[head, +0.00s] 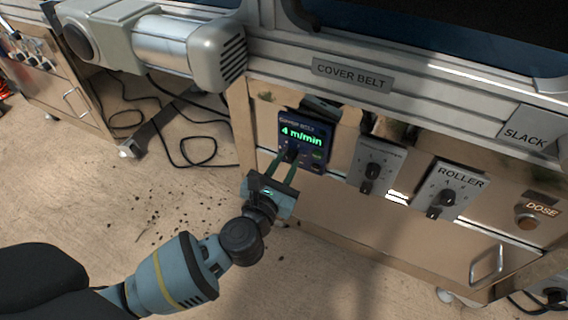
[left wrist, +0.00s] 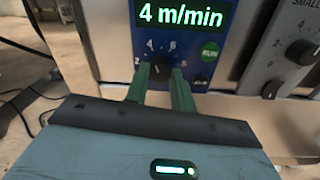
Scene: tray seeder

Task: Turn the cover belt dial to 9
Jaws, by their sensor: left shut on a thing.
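The blue cover belt control box (head: 318,130) sits on the machine's front panel, below the COVER BELT label (head: 352,76). Its display (head: 301,136) reads 4 m/min in green. The black dial (left wrist: 160,72) is on the box's lower part, with 2, 4, 6 and 8 legible around it in the left wrist view. My left gripper (head: 289,163) is shut on the dial, one green finger on each side. The fingers hide the dial's lower part and any marks there. The dial's pointer is too small to read surely. My right gripper is not in view.
A grey box with a knob (head: 376,166) stands close to the right of the blue box, then the ROLLER box (head: 448,188) and the DOSE button (head: 526,222). A green button (left wrist: 209,51) is right of the dial. Black cables (head: 190,160) lie on the floor at left.

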